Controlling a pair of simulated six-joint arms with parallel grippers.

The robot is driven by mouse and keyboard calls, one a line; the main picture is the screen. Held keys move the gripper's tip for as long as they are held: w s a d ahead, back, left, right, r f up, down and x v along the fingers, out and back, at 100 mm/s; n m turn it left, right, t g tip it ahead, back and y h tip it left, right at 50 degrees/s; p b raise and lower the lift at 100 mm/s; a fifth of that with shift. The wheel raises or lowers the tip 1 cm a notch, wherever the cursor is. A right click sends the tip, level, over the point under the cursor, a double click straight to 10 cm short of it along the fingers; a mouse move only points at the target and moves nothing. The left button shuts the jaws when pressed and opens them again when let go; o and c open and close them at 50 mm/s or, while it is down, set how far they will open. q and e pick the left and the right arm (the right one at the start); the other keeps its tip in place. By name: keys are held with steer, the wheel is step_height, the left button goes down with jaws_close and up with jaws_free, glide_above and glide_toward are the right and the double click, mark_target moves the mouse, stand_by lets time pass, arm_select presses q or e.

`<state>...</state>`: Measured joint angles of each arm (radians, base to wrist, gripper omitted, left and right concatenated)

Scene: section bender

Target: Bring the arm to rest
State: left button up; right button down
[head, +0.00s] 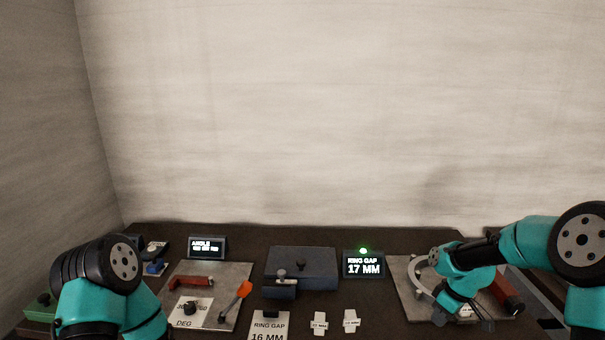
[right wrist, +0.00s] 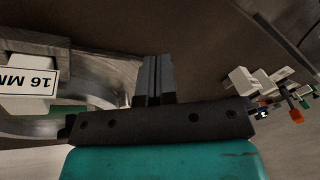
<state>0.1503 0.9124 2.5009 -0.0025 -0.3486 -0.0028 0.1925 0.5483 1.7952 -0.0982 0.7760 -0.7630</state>
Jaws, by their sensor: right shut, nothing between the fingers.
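My right arm reaches in from the right in the head view. Its gripper (head: 484,323) is low over the right-hand plate, beside a curved metal ring (head: 418,284). In the right wrist view the two dark fingers (right wrist: 155,80) are together with nothing between them. The ring's curved metal (right wrist: 95,75) is to the left of the fingers there, with a white block marked 16 MM (right wrist: 28,78) beside it. My left arm stands at the lower left of the head view; its gripper is out of sight.
A grey plate (head: 402,272) lies under the ring, with a red-handled part (head: 508,296) at its right. A lit display (head: 363,264) reads RING GAP 17 MM. A dark block (head: 302,266), white tags (head: 351,321) and an orange-tipped lever (head: 243,289) occupy the table's middle and left.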

steer(key=s+f+m+t, duration=0.1)
steer(key=s+f+m, duration=0.2)
steer(key=s+m, duration=0.3)
steer(key=s+f+m+t, duration=0.2)
steer(key=s+f+m, duration=0.1)
steer(key=s, duration=0.4)
steer(key=s+a+f+g, duration=0.1)
steer(key=s+a+f, duration=0.3)
steer(key=a+f, duration=0.3)
steer(key=s+a+f+g, duration=0.1)
steer(key=s+a+f, duration=0.4)
steer(key=a+f, duration=0.3)
steer(key=shift+s+a+f+y, duration=0.15)
steer(key=shift+a+f+y, duration=0.15)
steer(key=shift+f, duration=0.55)
steer(key=shift+w+a, duration=0.4)
steer(key=shift+a, duration=0.1)
